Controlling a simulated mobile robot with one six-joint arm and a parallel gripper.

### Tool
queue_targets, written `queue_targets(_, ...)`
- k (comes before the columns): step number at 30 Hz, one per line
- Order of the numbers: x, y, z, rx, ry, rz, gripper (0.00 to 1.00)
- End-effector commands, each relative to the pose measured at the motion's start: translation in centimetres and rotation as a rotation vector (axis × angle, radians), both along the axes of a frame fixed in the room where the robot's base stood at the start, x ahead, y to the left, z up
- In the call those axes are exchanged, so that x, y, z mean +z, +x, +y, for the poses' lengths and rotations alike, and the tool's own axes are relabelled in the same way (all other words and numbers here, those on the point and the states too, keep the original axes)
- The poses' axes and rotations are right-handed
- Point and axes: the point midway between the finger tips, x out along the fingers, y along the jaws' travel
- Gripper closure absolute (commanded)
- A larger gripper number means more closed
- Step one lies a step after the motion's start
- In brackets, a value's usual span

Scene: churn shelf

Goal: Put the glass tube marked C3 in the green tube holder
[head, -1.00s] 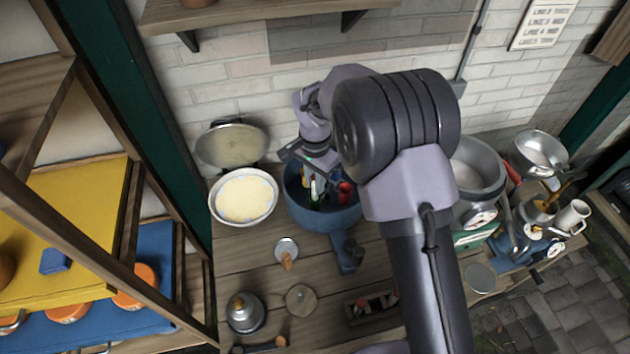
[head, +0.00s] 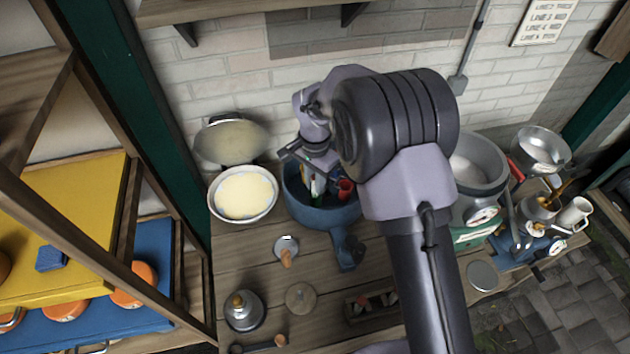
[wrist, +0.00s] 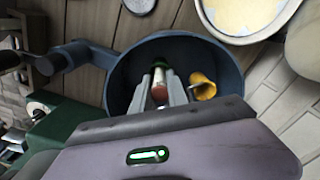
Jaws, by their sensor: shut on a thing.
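My gripper (head: 314,190) reaches down into a blue pot (head: 322,216) with a long handle. In the wrist view its fingers (wrist: 160,84) are shut on a slim glass tube (wrist: 160,92) with a pale part and a reddish end. I cannot read any mark on it. A bit of green, likely the green tube holder (wrist: 161,63), shows just beyond the fingertips, largely hidden. I cannot tell whether the tube is inside it. A yellow holder (wrist: 203,86) stands beside the fingers. A red holder (head: 346,187) shows in the pot in the head view.
A pan of yellow contents (head: 243,195) stands left of the pot. A small wooden rack (head: 371,304), a round lid (head: 300,298) and a metal burner-like item (head: 244,310) are in front. A large metal pot (head: 477,170) stands to the right.

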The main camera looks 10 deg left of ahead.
Motion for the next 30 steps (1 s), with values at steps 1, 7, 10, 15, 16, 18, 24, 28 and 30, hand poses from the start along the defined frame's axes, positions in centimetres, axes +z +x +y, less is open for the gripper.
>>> queue_targets(1,-0.2,0.0,0.0,0.0,0.0,0.0,1.0)
queue_targets(7,-0.7,0.0,0.0,0.0,0.0,0.0,1.0)
queue_targets(10,-1.0,0.0,0.0,0.0,0.0,0.0,1.0)
queue_targets(15,-1.4,0.0,0.0,0.0,0.0,0.0,1.0)
queue_targets(16,-1.5,0.0,0.0,0.0,0.0,0.0,1.0)
queue_targets(18,-1.5,0.0,0.0,0.0,0.0,0.0,0.73)
queue_targets(24,-1.4,0.0,0.0,0.0,0.0,0.0,0.55)
queue_targets(28,-1.4,0.0,0.0,0.0,0.0,0.0,0.55)
queue_targets(30,-1.4,0.0,0.0,0.0,0.0,0.0,0.45)
